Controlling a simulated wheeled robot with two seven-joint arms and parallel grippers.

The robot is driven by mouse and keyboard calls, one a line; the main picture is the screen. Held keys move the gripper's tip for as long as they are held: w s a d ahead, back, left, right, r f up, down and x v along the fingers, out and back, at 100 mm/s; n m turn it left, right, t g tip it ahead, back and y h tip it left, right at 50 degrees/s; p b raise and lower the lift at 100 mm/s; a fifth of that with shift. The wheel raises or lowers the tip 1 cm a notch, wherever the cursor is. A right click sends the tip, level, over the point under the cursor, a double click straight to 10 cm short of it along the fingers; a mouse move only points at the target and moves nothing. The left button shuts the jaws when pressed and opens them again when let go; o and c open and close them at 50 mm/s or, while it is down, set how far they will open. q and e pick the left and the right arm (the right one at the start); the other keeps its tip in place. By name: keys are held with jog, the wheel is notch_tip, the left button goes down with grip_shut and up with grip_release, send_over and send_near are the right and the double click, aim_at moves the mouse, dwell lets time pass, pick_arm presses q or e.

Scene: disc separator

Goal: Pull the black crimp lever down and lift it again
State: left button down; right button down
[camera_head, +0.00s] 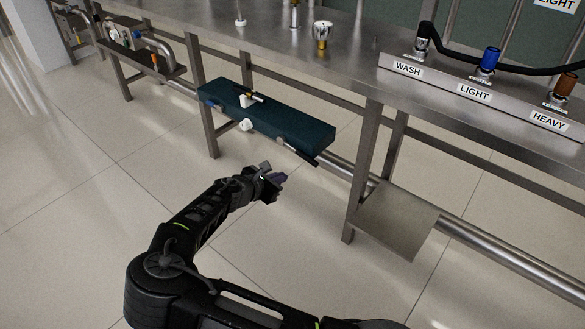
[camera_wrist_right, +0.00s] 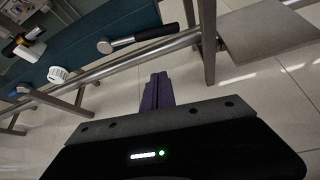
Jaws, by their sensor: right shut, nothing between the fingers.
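A lever with a black grip (camera_head: 298,154) sticks out from the lower front edge of a long teal box (camera_head: 262,118) under the steel table. In the right wrist view the black lever (camera_wrist_right: 148,35) lies nearly level, a round metal pivot at its left end. My right gripper (camera_head: 280,178) is shut and empty, below and in front of the lever and apart from it. Its purple fingers (camera_wrist_right: 157,92) are together in the right wrist view, pointing toward the bench below the lever. My left gripper is not in view.
A table leg (camera_head: 366,160) and a hanging steel plate (camera_head: 398,220) stand to the right. A white knob (camera_head: 246,125) sits on the box front. Open tiled floor lies in front.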

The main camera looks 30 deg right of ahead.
aim_at(298, 151)
jog(key=b+x, duration=0.4)
jog(key=x, duration=0.6)
jog(key=r, duration=0.2)
jog(key=d+r, duration=0.1)
jog(key=r, duration=0.1)
jog(key=shift+s, duration=0.25)
